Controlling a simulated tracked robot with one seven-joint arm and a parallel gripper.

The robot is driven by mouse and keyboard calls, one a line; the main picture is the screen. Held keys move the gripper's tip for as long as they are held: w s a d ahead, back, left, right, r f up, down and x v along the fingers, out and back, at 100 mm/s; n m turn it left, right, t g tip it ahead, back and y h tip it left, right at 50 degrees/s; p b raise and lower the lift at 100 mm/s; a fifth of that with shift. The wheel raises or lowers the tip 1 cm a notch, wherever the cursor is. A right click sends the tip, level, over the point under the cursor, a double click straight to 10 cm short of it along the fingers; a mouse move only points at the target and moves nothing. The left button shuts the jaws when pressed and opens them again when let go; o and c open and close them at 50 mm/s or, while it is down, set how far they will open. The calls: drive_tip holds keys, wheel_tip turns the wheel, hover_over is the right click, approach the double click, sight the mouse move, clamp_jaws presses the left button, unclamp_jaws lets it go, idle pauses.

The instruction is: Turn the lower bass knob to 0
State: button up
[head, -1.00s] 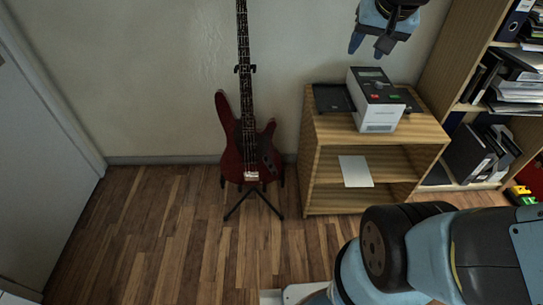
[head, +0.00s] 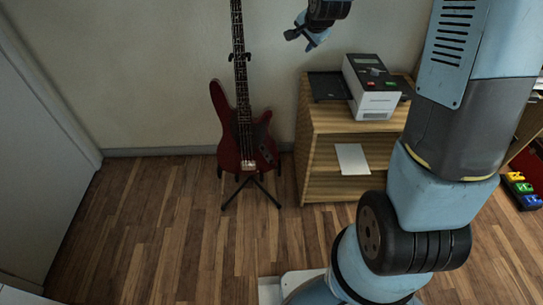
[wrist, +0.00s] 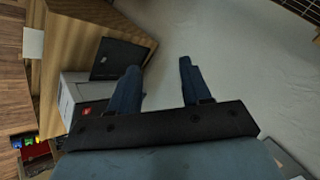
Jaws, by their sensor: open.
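The red bass guitar (head: 233,148) stands upright on a black stand against the back wall, left of the wooden shelf, in the head view. Small knobs sit low on the right of its body, too small to tell apart or to read their setting. My gripper (head: 300,38) is at the top of the head view, in the air to the right of the bass neck and well above the body. In the wrist view my gripper (wrist: 158,88) shows two blue fingers apart, with nothing between them. Part of the fretted neck (wrist: 300,10) shows at the top right there.
A low wooden shelf (head: 313,165) stands right of the bass, carrying a white and grey machine (head: 372,88) and a black flat tray (head: 327,86). Coloured items (head: 522,190) lie on the floor at the right. The floor (head: 150,215) before the bass is clear.

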drive_tip(key=w+a+f+m+t+y, duration=0.1)
drive_tip(key=w+a+f+m, duration=0.15)
drive_tip(key=w+f, duration=0.4)
drive_tip(key=w+a+f+m, duration=0.2)
drive_tip(key=w+f+m, duration=0.15)
drive_tip(key=f, duration=0.65)
drive_tip(key=m+t+h, duration=0.2)
drive_tip(key=m+t, duration=0.2)
drive_tip(key=m, duration=1.6)
approach(271, 164)
drive_tip(key=x, duration=0.7)
drive_tip(key=shift+w+f, duration=0.2)
drive_tip(key=shift+w, duration=0.15)
drive_tip(key=shift+c, duration=0.3)
clamp_jaws()
